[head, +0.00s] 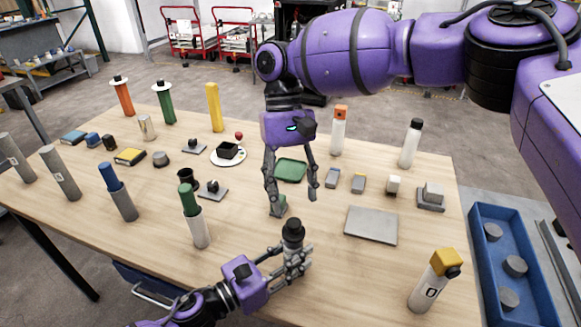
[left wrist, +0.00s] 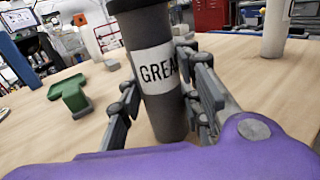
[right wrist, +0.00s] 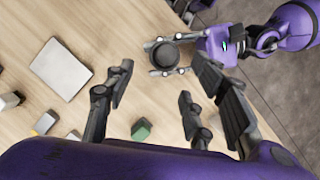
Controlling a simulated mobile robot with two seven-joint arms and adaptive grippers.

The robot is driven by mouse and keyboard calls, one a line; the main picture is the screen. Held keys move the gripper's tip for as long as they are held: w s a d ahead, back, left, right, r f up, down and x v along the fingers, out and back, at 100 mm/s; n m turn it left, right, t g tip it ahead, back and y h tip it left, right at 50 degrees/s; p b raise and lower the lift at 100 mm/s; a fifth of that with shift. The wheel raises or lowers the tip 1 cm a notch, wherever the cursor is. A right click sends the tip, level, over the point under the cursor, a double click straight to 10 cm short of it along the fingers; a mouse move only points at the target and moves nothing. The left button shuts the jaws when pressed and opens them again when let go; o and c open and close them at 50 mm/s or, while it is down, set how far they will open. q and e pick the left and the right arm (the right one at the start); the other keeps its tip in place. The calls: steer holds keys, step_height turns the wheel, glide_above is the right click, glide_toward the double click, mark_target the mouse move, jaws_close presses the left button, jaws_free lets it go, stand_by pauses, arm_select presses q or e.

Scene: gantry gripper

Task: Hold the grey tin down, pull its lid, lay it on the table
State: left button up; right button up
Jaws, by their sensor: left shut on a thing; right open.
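The grey tin (head: 293,257) stands upright near the table's front edge, with a white label reading "GREA" in the left wrist view (left wrist: 155,67). Its dark lid (head: 293,230) is on top and shows from above in the right wrist view (right wrist: 164,57). My left gripper (head: 289,264) is shut on the tin's body below the lid, with fingers on both sides. My right gripper (head: 295,204) points down, open and empty, behind and above the tin, apart from the lid. The table (head: 330,270) has bare wood around the tin.
A flat grey plate (head: 371,225) lies to the right. A green-capped bottle (head: 199,230) stands to the left and a yellow-capped bottle (head: 430,285) at the front right. The wood between the tin and the yellow-capped bottle is clear.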

mark_target(296, 218)
steer(key=x, duration=0.5)
steer(key=shift+s+f, duration=0.1)
steer(key=shift+f, duration=0.3)
steer(key=shift+d, duration=0.1)
steer(key=c, duration=1.1)
steer(key=shift+r, duration=1.55)
arm_select(q)
steer(key=o, duration=1.3)
steer(key=shift+c, duration=0.2)
